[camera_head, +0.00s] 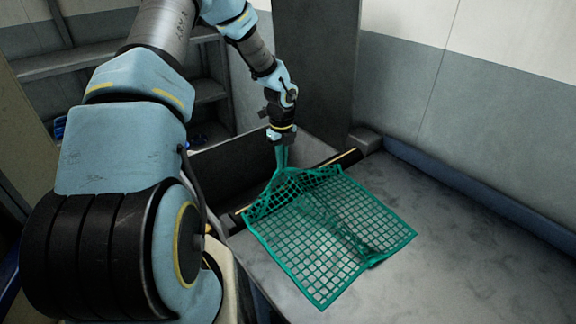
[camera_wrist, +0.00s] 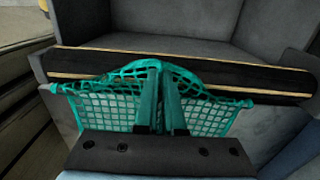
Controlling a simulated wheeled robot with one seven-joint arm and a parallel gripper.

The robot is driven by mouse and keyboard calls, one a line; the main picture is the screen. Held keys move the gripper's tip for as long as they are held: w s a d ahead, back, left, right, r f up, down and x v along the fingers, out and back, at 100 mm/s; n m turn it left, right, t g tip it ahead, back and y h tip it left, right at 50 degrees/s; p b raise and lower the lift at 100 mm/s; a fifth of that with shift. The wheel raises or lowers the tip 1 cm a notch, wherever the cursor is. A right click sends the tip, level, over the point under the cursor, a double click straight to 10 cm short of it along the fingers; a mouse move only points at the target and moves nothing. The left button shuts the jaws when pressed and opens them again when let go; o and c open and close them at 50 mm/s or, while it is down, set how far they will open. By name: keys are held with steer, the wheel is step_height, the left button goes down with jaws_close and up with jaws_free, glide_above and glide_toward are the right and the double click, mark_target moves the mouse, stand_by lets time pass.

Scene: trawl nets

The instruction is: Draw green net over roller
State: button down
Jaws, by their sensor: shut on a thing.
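The green net (camera_head: 325,232) lies spread on the grey table, with its far left edge drawn up into a peak. My gripper (camera_head: 281,139) is shut on that gathered edge and holds it above the table's left side. The dark roller (camera_head: 348,158) with a pale stripe runs along the table's left edge; part of it is hidden behind the net. In the wrist view the roller (camera_wrist: 190,66) stretches across beyond the net (camera_wrist: 105,107), and the net's held fold rises between my fingers (camera_wrist: 160,105). I cannot tell whether the net touches the roller.
The grey table (camera_head: 470,260) is bare on the right. A blue rail (camera_head: 480,195) runs along its back edge. A dark open bin (camera_head: 235,165) lies beyond the roller, with a tall grey post (camera_head: 318,65) behind it. Shelves (camera_head: 208,90) stand at the back left.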

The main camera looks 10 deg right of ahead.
steer(key=shift+w+a, duration=1.85)
steer(key=shift+w, duration=1.65)
step_height(320, 180, down, 9)
steer(key=b, duration=0.5)
jaws_free()
steer(key=shift+r, duration=0.1)
step_height(320, 180, up, 5)
steer(key=p, duration=0.3)
steer(key=shift+r, duration=0.2)
